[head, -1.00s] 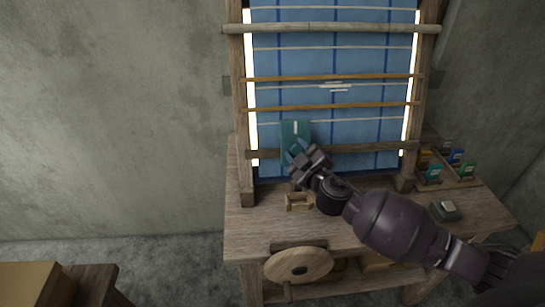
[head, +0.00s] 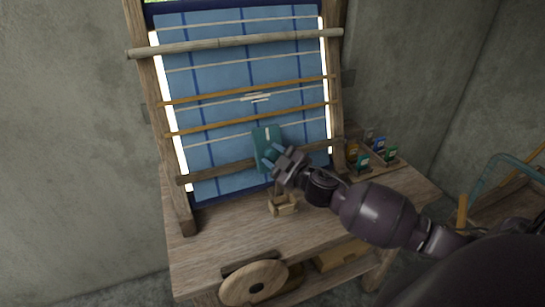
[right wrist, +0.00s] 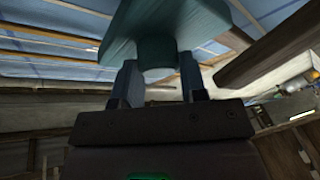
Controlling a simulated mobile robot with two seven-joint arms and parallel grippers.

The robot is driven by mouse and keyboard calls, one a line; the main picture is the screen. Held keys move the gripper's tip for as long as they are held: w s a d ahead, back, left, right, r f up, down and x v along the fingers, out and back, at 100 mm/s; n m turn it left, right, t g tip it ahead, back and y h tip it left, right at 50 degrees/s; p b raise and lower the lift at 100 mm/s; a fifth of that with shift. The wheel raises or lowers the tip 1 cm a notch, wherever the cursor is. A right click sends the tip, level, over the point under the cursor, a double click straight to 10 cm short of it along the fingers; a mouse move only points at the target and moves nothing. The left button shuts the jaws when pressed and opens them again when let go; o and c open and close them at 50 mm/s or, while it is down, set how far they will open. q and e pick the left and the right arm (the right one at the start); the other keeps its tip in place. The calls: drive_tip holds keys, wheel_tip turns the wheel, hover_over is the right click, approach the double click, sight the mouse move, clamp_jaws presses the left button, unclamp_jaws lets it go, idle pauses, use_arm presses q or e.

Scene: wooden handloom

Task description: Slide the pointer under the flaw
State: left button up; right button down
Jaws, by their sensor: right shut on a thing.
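The pointer is a teal plate (head: 264,136) with a white mark, standing at the loom's lower wooden bar in front of the blue cloth. My right gripper (head: 271,158) is shut on its lower part. In the right wrist view, the fingers (right wrist: 158,75) close on the pointer's round knob, below its wide teal plate (right wrist: 180,18). The flaw is a small cluster of white dashes (head: 255,97) on the blue cloth (head: 215,75), between the two orange rods. The pointer is below the flaw, close to in line with it, perhaps slightly right. My left gripper is out of view.
A small wooden block (head: 282,205) stands on the loom's bench (head: 225,230), below my right gripper. A rack of coloured cards (head: 372,155) is at the right. A round wooden wheel (head: 254,284) is at the front. Wooden posts (head: 158,110) frame the cloth.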

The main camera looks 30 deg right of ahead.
drive_tip(key=c, duration=0.7)
unclamp_jaws()
drive_tip(key=shift+o, duration=0.2)
drive_tip(key=s+d, duration=0.1)
drive_tip(key=s, duration=0.9)
drive_tip(key=shift+s+d+b, duration=0.25)
drive_tip(key=shift+s+b, duration=0.1)
